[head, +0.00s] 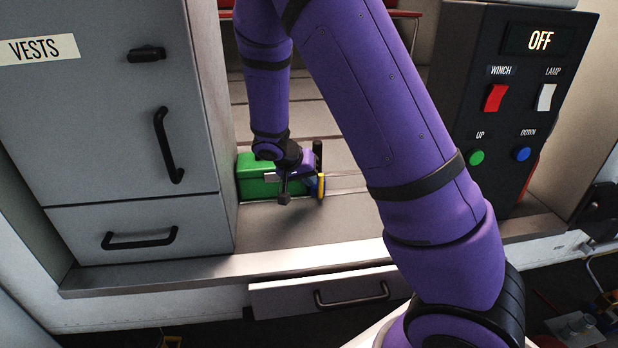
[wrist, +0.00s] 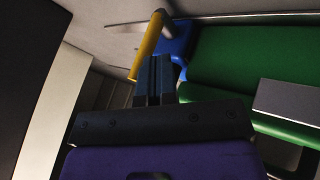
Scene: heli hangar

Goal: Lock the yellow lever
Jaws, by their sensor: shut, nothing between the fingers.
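The yellow lever (wrist: 148,46) is a slim bar on a blue mount (wrist: 176,42) at the end of a green box (wrist: 240,58) in the wrist view. In the head view the lever (head: 321,186) shows as a small upright yellow strip at the right of the green box (head: 257,177). My gripper (wrist: 156,64) is shut and empty. Its fingertips overlap the lower part of the lever and mount in the wrist view; I cannot tell whether they touch. In the head view my wrist hides part of the box and mount.
A grey cabinet labelled VESTS (head: 120,80) stands close at the left of the box. A dark control panel (head: 510,105) reading OFF, with switches and buttons, stands at the right. The floor ledge (head: 290,232) in front is clear, with a drawer (head: 330,292) below.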

